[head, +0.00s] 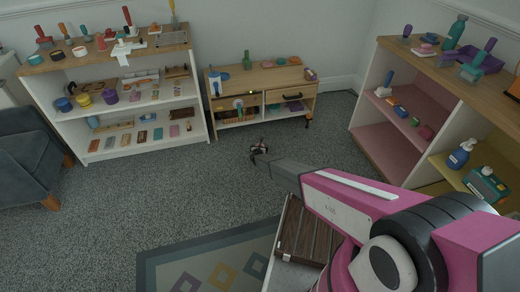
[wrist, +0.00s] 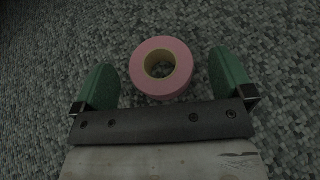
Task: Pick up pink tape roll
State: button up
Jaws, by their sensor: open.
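In the wrist view, the pink tape roll (wrist: 182,53) lies flat on the grey carpet, with a yellow inner core. My gripper (wrist: 163,72) is open, with one green finger to the left of the roll and one to the right. In the head view, my gripper (head: 260,148) is low over the carpet in front of the small cabinet. The roll is too small there to make out clearly.
A white shelf unit (head: 147,149) full of craft items stands at the left, a low wooden cabinet (head: 285,76) at the back, and a shelf with pink boards (head: 375,130) at the right. A blue armchair (head: 25,155) is at the left edge. The carpet (head: 180,190) between them is clear.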

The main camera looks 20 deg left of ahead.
jog(key=shift+w+f, duration=0.1)
jog(key=shift+w, duration=0.15)
jog(key=c, duration=1)
